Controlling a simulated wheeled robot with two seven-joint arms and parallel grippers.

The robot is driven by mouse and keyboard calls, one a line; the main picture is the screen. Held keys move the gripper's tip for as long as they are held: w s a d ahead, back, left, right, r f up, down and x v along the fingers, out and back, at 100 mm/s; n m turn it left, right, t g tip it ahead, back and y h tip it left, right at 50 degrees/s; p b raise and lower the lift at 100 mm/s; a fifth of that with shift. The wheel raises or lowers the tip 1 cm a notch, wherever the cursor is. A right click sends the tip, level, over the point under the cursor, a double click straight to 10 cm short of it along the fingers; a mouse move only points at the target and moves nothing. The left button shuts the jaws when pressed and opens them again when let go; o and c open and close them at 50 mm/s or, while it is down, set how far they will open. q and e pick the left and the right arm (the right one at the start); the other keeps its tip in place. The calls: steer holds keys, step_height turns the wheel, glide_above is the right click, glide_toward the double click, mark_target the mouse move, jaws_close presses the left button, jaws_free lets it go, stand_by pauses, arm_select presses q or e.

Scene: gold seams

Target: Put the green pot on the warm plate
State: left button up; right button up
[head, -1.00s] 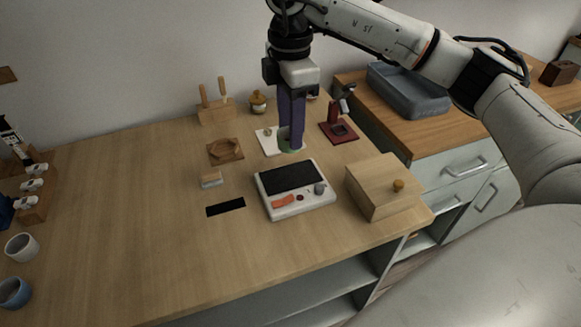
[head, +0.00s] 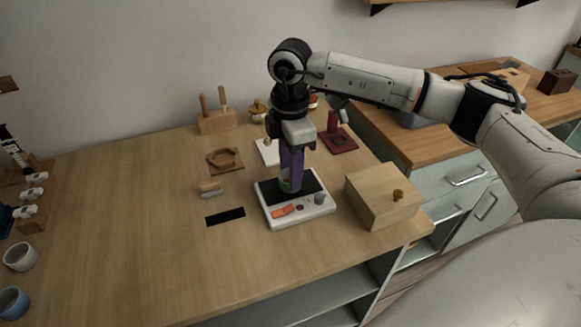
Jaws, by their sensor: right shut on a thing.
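The warm plate (head: 310,205) is a white unit with a black top, an orange switch and a grey knob, on the wooden table. My right gripper (head: 291,186) points down over the black top, with its purple fingers shut on the green pot (head: 284,187). I cannot tell whether the pot touches the black top. My left gripper is not in view.
A light wooden box (head: 375,200) with a knob stands close right of the warm plate. A white pad (head: 265,152) and a dark red stand (head: 338,143) are behind. A wooden hexagonal holder (head: 225,160) and small block (head: 210,188) lie left. The table's left middle is clear.

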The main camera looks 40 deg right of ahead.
steer(key=o, duration=1)
step_height(320, 180, up, 12)
steer(key=shift+r, duration=0.15)
